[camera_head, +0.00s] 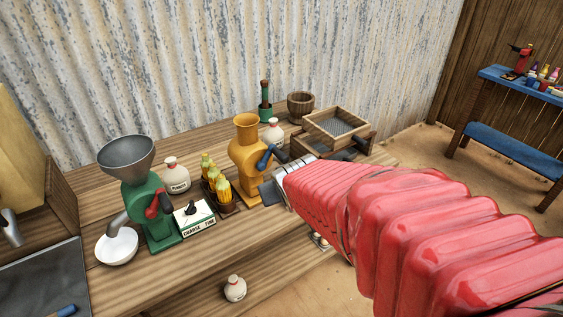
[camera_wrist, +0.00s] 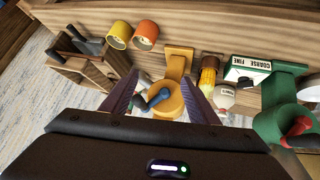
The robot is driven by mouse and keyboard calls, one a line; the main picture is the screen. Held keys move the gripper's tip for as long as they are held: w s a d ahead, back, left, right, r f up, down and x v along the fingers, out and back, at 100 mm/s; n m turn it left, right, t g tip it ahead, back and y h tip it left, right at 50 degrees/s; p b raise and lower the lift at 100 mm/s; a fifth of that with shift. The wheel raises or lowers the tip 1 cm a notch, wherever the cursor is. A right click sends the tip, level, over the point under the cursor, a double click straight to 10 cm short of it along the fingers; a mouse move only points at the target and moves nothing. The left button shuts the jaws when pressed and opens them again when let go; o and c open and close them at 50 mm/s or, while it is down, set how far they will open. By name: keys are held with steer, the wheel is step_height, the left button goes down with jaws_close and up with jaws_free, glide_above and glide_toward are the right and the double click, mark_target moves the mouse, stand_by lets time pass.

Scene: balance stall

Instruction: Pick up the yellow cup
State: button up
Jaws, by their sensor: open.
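The yellow cup (camera_wrist: 119,35) shows near the top of the wrist view, on the wooden bench, with its open mouth facing the camera. An orange cup (camera_wrist: 146,33) stands close beside it on the right. My gripper (camera_wrist: 162,80) is open and empty. Its two dark fingers point toward the yellow-orange mill (camera_wrist: 168,98), and the yellow cup lies outside them, up and left. In the head view I cannot make out the yellow cup; my red-sleeved arm covers that part of the bench. A dark part of my gripper (camera_head: 270,192) shows beside the mill.
The yellow-orange mill (camera_head: 247,155) with its blue handle stands close to my gripper. A green mill (camera_head: 150,205), corn cobs (camera_head: 220,185) and a white bottle (camera_head: 235,288) are to its left. A wooden sieve box (camera_head: 338,128) stands behind my arm. A blue table (camera_head: 500,150) is far right.

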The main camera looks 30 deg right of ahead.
steer(key=d+f+m+t, duration=0.1)
steer(key=d+f+t, duration=0.4)
steer(key=d+f, duration=0.9)
steer(key=d, duration=0.2)
steer(key=shift+s+d+f+m+h, duration=0.15)
steer(key=shift+d+f+m+h, duration=0.15)
steer(key=shift+d+f+m, duration=0.1)
steer(key=x, duration=0.8)
steer(key=shift+f, duration=0.1)
steer(key=shift+x, duration=2.9)
steer(key=shift+c, duration=0.3)
